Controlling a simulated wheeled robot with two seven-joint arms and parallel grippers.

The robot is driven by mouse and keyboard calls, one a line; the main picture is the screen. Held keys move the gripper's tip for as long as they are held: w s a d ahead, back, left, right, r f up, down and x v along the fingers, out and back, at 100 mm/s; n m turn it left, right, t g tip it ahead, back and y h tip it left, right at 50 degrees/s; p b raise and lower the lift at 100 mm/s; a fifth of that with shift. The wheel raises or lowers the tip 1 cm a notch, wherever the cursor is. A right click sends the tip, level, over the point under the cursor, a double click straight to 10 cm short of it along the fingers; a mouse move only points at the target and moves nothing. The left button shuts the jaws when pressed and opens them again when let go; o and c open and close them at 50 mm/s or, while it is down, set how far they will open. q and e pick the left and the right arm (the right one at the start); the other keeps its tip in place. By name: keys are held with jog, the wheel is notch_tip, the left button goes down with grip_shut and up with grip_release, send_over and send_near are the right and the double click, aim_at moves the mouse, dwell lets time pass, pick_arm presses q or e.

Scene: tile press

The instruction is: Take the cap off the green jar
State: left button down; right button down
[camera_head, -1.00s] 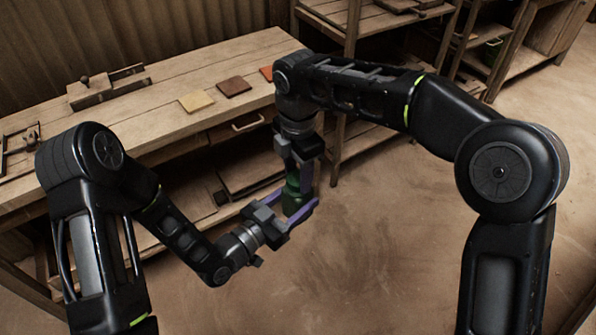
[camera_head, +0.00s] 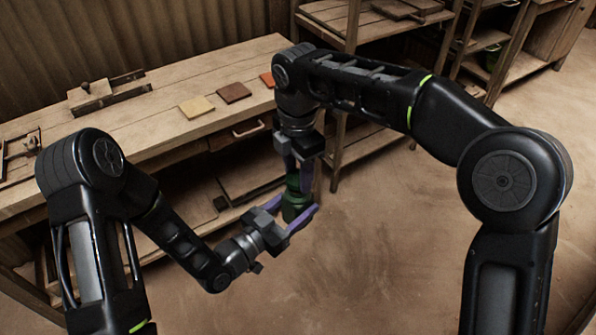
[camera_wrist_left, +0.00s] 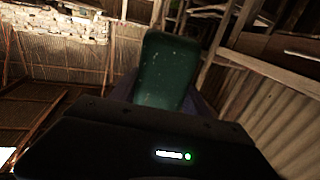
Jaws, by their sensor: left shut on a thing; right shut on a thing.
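The green jar (camera_head: 295,210) is held in the air in front of the workbench. My left gripper (camera_head: 290,212) is shut around its body from the left. My right gripper (camera_head: 296,179) points down from above and is shut on the jar's dark green top, the cap (camera_head: 292,183). The cap is partly hidden by the fingers, and I cannot tell whether a gap separates it from the jar. In the left wrist view the green jar (camera_wrist_left: 166,72) stands large between the fingers; no cap can be made out there.
The wooden workbench (camera_head: 150,130) behind carries a yellow tile (camera_head: 196,107), a brown tile (camera_head: 234,92), an orange tile (camera_head: 267,79) and a wooden press (camera_head: 105,93). Shelves (camera_head: 372,35) stand at the back. The floor (camera_head: 385,240) to the right is clear.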

aim_at(298, 177)
jog(key=shift+r, duration=2)
